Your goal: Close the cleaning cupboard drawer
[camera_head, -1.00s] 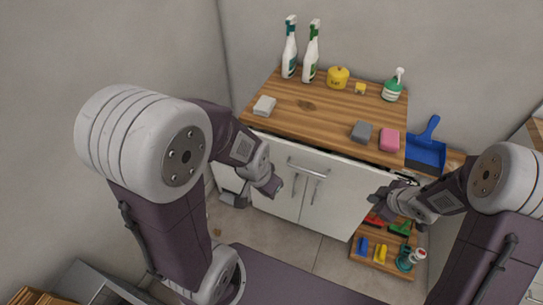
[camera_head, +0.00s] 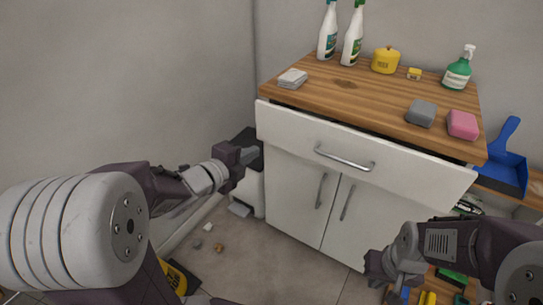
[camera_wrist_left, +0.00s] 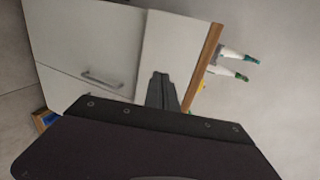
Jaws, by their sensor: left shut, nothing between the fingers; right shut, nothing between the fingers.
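The cleaning cupboard (camera_head: 300,189) is white with a wooden top. Its drawer (camera_head: 290,127) has a white front and a horizontal metal bar handle (camera_head: 344,160). The drawer front stands out from the cupboard, with a dark gap behind its top edge. My left gripper (camera_head: 252,154) is shut and empty, just left of the cupboard below the drawer's left end. In the left wrist view the left gripper (camera_wrist_left: 160,90) points toward white cupboard panels, with a bar handle (camera_wrist_left: 102,79) to its left. My right gripper (camera_head: 374,272) is shut and empty, low before the right door.
Two spray bottles (camera_head: 351,40), a yellow pot (camera_head: 385,60), a green pump bottle (camera_head: 458,72) and sponges (camera_head: 421,113) stand on the top. A blue dustpan (camera_head: 503,168) is at the right. Small debris (camera_head: 208,227) and a yellow-black object (camera_head: 178,278) lie on the floor.

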